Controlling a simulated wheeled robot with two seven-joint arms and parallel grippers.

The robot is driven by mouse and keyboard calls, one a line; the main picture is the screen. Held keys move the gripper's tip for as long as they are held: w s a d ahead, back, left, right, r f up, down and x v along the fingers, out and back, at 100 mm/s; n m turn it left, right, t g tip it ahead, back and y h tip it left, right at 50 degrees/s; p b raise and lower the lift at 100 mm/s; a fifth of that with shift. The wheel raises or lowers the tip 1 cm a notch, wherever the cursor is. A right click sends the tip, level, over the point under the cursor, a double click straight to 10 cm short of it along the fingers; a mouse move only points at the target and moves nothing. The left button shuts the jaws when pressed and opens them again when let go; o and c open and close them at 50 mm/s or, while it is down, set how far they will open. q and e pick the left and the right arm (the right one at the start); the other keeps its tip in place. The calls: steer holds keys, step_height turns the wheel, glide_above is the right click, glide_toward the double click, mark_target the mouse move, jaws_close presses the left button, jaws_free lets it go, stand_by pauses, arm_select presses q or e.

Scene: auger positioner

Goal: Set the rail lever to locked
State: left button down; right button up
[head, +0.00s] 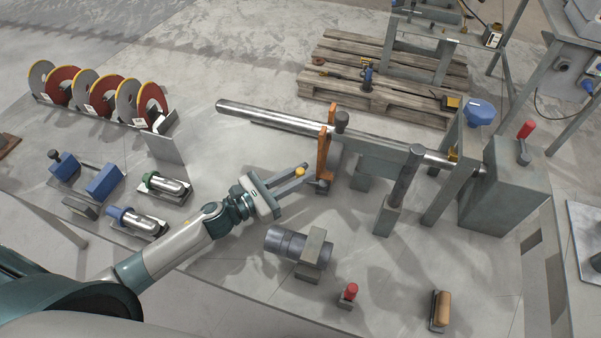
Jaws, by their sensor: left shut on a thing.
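My left gripper (311,177) reaches in from the left to the base of an orange upright bracket (324,150). Its jaws are closed around a small part there, which I take to be the rail lever. A yellow round knob (299,171) shows at the fingers and looks like the lever's end. The fingers hide most of the lever, so its exact angle cannot be told. The orange bracket stands at the long silver rail (265,118). My right gripper is not in view.
A dark knob (341,121) and a tall dark post (405,175) stand close right of the bracket. A grey cylinder in a block (285,243) lies in front of the gripper. A grey box (505,185) with a red handle (526,130) is at right.

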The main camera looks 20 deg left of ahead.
arm_select(q)
steer(key=c, duration=1.6)
jaws_free()
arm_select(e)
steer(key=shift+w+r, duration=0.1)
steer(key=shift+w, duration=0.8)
